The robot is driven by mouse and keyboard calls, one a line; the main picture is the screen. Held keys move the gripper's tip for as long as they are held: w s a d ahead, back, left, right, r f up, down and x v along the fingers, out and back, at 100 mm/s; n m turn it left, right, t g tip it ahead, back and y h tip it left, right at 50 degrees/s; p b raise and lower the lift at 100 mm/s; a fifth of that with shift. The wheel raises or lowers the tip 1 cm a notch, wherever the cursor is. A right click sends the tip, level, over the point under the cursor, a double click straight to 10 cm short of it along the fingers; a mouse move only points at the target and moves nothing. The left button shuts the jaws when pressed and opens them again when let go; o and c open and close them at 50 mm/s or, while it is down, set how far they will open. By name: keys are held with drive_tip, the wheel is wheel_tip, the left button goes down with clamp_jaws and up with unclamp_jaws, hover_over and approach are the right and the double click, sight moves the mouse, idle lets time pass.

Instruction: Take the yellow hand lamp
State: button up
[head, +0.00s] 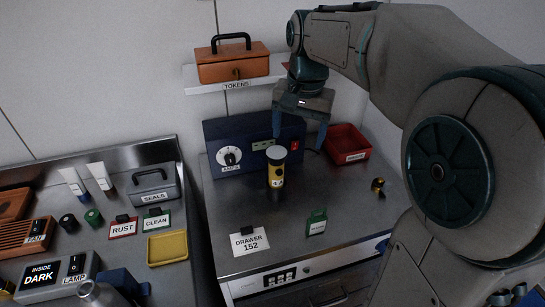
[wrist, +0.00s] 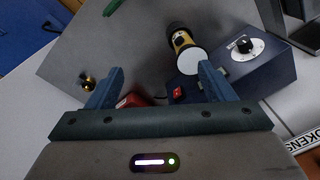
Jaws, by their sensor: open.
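The yellow hand lamp (head: 276,170) stands upright on the metal cabinet top, in front of the blue box. It has a pale round top and black parts on its body. In the wrist view the lamp (wrist: 182,45) shows beyond the fingers, nearer the right one, with its pale end toward the camera. My gripper (head: 300,142) is open and empty, above and slightly right of the lamp in the head view. The gripper (wrist: 160,85) also shows in the wrist view with its fingers wide apart. Nothing is between the fingertips at their own height.
The blue box (head: 230,145) with a dial stands behind the lamp. A red tray (head: 347,143), a brass piece (head: 378,185), a green tag (head: 317,222) and a drawer card (head: 250,241) are around it. An orange toolbox (head: 233,64) sits on the shelf above. Bare cabinet top surrounds the lamp's front.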

drive_tip(key=m, duration=0.2)
hover_over(276, 152)
drive_tip(key=shift+g, duration=0.4)
drive_tip(key=f, duration=0.7)
drive_tip(key=shift+w+f, duration=0.2)
drive_tip(key=shift+f, duration=0.2)
wheel_tip(276, 152, down, 5)
drive_tip(key=shift+s+f+p, duration=0.1)
drive_tip(key=shift+s+p, duration=0.05)
drive_tip(key=shift+p, duration=0.2)
drive_tip(key=c, duration=1.2)
